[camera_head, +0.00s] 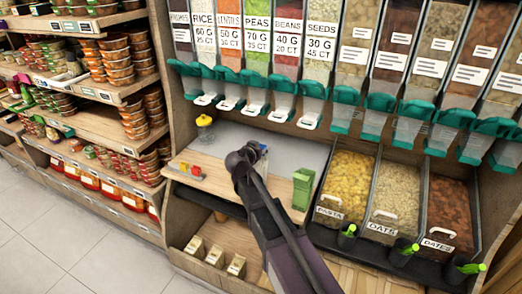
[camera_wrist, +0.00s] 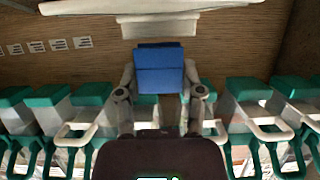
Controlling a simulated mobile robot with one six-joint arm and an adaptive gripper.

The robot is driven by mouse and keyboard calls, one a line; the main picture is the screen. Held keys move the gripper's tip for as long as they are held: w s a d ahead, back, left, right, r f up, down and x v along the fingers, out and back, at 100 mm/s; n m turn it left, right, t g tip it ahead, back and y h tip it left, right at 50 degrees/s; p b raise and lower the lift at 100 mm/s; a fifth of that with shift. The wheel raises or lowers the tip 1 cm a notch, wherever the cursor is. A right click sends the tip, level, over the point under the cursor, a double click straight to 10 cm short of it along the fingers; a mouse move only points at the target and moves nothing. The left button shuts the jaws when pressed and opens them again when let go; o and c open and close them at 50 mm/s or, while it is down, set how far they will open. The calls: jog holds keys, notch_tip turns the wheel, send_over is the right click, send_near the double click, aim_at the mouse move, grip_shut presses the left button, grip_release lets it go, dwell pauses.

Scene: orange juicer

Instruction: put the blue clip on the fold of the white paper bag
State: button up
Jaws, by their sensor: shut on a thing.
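My gripper (camera_wrist: 160,78) is shut on the blue clip (camera_wrist: 160,56), with one finger on each side of it in the wrist view. The white paper bag (camera_wrist: 158,27) is at the top of that view, its folded flap just beyond the clip's far edge. A narrow gap seems to separate clip and flap; I cannot tell whether they touch. In the head view my gripper (camera_head: 260,158) is over the counter, mostly hidden behind my arm. A little blue shows there, and the bag cannot be made out clearly.
On the counter (camera_head: 225,178) are a red clip (camera_head: 183,167), a yellow clip (camera_head: 196,171) and a yellow-lidded jar (camera_head: 205,130). Green boxes (camera_head: 302,188) stand right of my arm. Dispensers with teal spouts (camera_head: 285,86) hang above, and food bins (camera_head: 345,180) are at right.

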jog(key=shift+f+b, duration=0.5)
jog(key=shift+f, duration=0.25)
jog(key=shift+f, duration=0.2)
dwell(1.0)
jog(key=o, duration=0.8)
